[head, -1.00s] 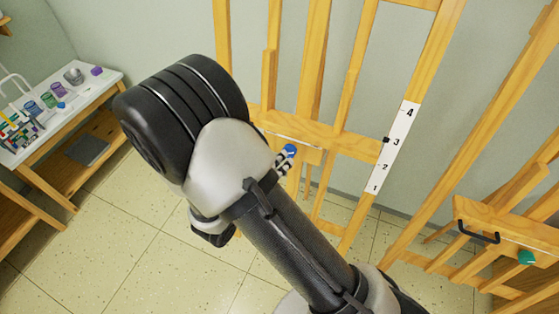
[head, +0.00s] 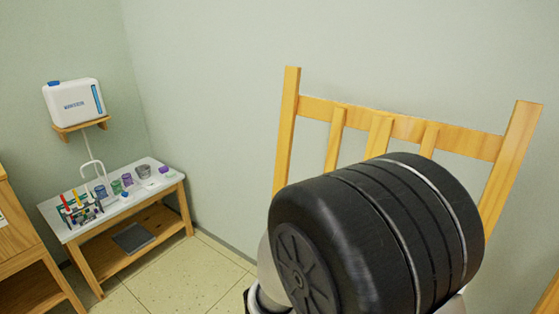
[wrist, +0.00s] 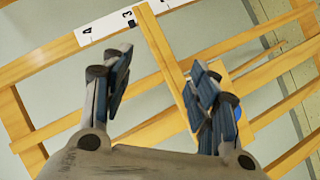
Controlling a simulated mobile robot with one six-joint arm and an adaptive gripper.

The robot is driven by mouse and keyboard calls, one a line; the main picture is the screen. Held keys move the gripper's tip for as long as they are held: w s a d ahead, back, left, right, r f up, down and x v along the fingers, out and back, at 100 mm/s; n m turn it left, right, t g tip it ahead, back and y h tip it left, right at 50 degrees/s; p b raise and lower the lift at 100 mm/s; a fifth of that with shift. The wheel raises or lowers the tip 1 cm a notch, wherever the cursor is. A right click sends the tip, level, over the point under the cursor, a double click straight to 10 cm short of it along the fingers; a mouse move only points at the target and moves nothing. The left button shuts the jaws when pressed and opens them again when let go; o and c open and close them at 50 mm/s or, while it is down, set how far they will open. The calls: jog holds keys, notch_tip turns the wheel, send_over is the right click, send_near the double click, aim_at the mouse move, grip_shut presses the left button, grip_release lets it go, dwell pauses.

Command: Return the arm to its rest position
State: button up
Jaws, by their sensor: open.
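My gripper (wrist: 158,88) shows in the wrist view with its two fingers apart and nothing between them. Past the fingers is a wooden easel (wrist: 162,48) with a white number strip (wrist: 108,24); I see no contact with it. In the head view a black joint of my arm fills the lower right and stands in front of the easel (head: 400,127). My gripper itself is not visible in the head view.
A white-topped table (head: 150,184) at the left holds cups, a bowl and a rack with colored items (head: 80,208). A white box (head: 73,106) sits on a wall shelf (head: 80,127). Tiled floor (head: 215,268) shows between table and easel.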

jog(key=s+d+r+m+g+y, duration=0.1)
jog(key=s+d+r+g+y, duration=0.15)
jog(key=s, duration=0.35)
jog(key=s+d+r+m+g+y, duration=0.1)
jog(key=s+r+g+y, duration=0.15)
jog(key=s, duration=0.25)
jog(key=s+a+r+n+t+y, duration=0.2)
jog(key=s+a+r+t+y, duration=0.3)
jog(key=a+r+y, duration=0.1)
jog(key=shift+s+a+r+n, duration=0.15)
jog(key=shift+a+r+n, duration=0.3)
jog(key=shift+a, duration=0.45)
jog(key=shift+c, duration=0.3)
